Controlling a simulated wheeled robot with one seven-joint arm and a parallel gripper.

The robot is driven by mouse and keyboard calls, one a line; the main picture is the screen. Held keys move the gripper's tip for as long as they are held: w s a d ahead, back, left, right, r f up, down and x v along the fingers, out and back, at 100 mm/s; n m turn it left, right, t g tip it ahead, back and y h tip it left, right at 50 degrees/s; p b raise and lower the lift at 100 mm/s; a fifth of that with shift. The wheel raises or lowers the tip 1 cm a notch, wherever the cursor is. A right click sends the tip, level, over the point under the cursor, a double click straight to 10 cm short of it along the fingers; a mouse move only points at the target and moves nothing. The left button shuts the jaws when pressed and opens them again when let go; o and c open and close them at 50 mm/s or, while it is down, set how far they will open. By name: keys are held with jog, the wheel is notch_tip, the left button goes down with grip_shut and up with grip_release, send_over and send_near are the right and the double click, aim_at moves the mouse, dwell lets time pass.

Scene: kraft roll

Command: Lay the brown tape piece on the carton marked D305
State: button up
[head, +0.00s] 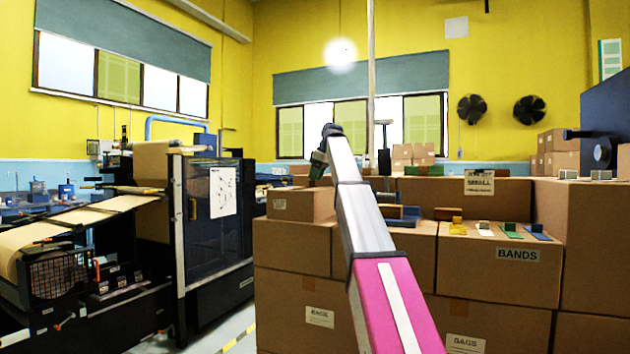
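No carton with a readable D305 mark shows in the head view. A small label on the left upper carton (292,205) is too small to read. A small orange-brown piece (448,214) lies on the stacked cartons left of the yellow piece; I cannot tell if it is the brown tape piece. A longer brown piece (389,211) lies further left, partly behind my arm. My arm reaches up and forward over the cartons. Its far end (320,160) bends down above the left cartons, small and dark; whether its fingers are open or shut cannot be seen.
Higher cartons, one signed SMALL (479,182), stand behind. A tall carton (597,245) bounds the right. A black machine (215,220) stands left, beyond a floor gap.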

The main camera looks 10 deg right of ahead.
jog(key=v, duration=1)
jog(key=shift+r, duration=0.3)
jog(key=shift+d, duration=0.1)
